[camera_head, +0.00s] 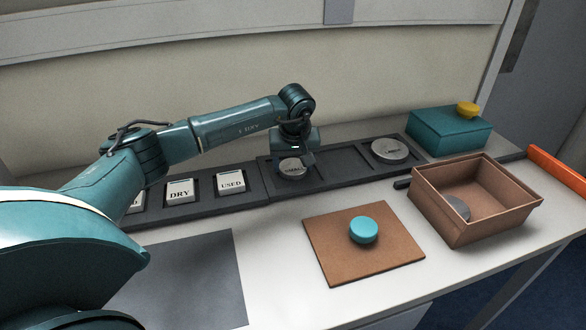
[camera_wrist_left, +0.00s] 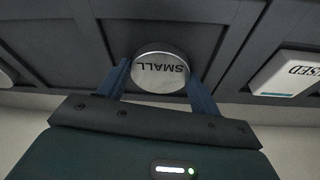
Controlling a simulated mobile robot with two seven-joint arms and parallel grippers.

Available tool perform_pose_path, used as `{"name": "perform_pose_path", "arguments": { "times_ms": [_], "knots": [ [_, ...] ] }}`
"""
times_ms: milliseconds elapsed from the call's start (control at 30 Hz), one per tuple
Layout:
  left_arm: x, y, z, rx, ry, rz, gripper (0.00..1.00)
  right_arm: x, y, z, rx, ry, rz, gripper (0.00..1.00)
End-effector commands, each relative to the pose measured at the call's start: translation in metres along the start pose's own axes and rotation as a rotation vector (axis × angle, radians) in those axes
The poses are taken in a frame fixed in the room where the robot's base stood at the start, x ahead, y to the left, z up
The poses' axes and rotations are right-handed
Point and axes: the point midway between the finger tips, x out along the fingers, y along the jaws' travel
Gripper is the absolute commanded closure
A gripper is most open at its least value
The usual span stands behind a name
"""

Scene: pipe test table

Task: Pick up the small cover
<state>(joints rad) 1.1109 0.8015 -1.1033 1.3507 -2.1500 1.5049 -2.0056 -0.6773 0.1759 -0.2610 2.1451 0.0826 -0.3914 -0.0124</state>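The small cover (camera_head: 291,171) is a round grey metal disc in a compartment of the dark tray (camera_head: 339,164). The left wrist view shows the same small cover (camera_wrist_left: 160,73) with the word SMALL upside down. My left gripper (camera_head: 296,155) is over it, pointing down. In the left wrist view the two fingers of the left gripper (camera_wrist_left: 161,82) stand apart, one on each side of the cover. A narrow gap seems to show at the sides, and I see no clear grip. My right gripper is in neither view.
A larger grey cover (camera_head: 390,149) lies at the tray's right end. White cards DRY (camera_head: 179,191) and USED (camera_head: 231,183) sit left. A brown box (camera_head: 458,223) holds a grey disc. A cyan round piece (camera_head: 363,229) rests on a brown mat (camera_head: 327,263). A teal box (camera_head: 448,134) stands behind.

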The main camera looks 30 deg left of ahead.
Motion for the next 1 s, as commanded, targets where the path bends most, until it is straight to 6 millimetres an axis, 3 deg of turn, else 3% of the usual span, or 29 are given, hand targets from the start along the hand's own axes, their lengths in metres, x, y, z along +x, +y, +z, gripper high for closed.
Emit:
{"name": "perform_pose_path", "arguments": {
  "times_ms": [267, 567, 1000],
  "knots": [
    [0.0, 0.0, 0.0, 0.0, 0.0, 0.0, 0.6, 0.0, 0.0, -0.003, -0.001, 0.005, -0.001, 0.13],
    [-0.005, 0.0, -0.002, -0.001, 0.002, 0.002, 0.62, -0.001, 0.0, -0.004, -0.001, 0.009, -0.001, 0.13],
    [-0.081, 0.0, -0.023, -0.001, 0.004, 0.003, 0.62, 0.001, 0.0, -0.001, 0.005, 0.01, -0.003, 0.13]
  ]
}}
